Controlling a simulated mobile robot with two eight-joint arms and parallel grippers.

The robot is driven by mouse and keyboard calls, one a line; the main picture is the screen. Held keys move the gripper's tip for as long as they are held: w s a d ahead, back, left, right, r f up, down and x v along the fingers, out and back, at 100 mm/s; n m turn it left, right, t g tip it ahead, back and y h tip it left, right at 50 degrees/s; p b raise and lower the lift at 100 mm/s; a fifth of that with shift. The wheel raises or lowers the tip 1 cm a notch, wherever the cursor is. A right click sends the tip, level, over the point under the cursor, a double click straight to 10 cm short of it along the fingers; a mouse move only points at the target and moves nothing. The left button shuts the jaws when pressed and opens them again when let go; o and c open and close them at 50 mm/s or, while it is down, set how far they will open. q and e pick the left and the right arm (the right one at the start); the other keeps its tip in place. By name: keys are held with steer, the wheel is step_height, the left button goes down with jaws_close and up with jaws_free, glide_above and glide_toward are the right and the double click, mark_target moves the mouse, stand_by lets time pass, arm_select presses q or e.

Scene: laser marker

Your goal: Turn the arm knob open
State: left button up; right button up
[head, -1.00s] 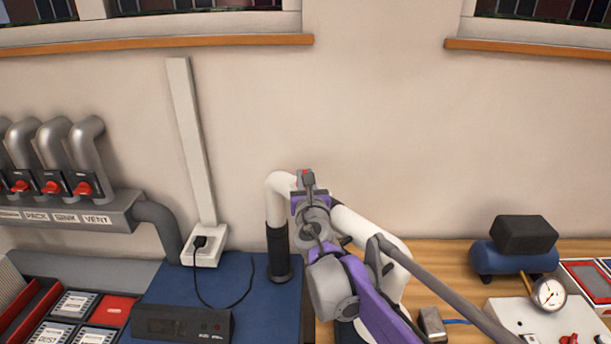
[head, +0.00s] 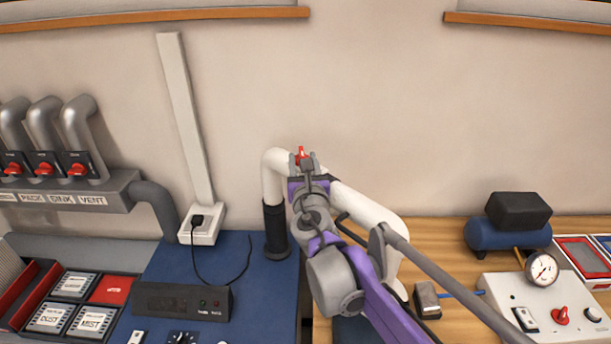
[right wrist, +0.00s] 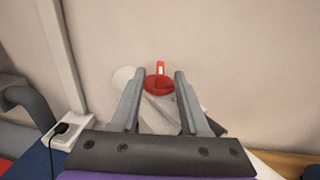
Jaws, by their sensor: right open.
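The arm knob (head: 301,154) is red and sits on top of the white extraction arm (head: 367,210), just beyond my right gripper in the head view. In the right wrist view the red knob (right wrist: 159,83) shows between the fingertips, with a light stripe on its upright grip. My right gripper (head: 303,164) is open, with one finger on each side of the knob in the picture; I cannot tell whether either finger touches it. The gripper hides part of the white arm. My left gripper is not in view.
A row of grey pipes with red valve knobs (head: 78,169) is on the left wall. A socket box with a black plug (head: 203,224) stands behind the blue mat. A blue compressor (head: 508,235) and a gauge panel (head: 541,268) are at the right. The wall is close behind the knob.

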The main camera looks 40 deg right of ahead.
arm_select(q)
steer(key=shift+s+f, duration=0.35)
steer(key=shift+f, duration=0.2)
arm_select(e)
steer(key=v, duration=0.7)
steer(key=shift+s, duration=0.2)
steer(key=shift+a, duration=0.15)
steer(key=shift+c, duration=0.2)
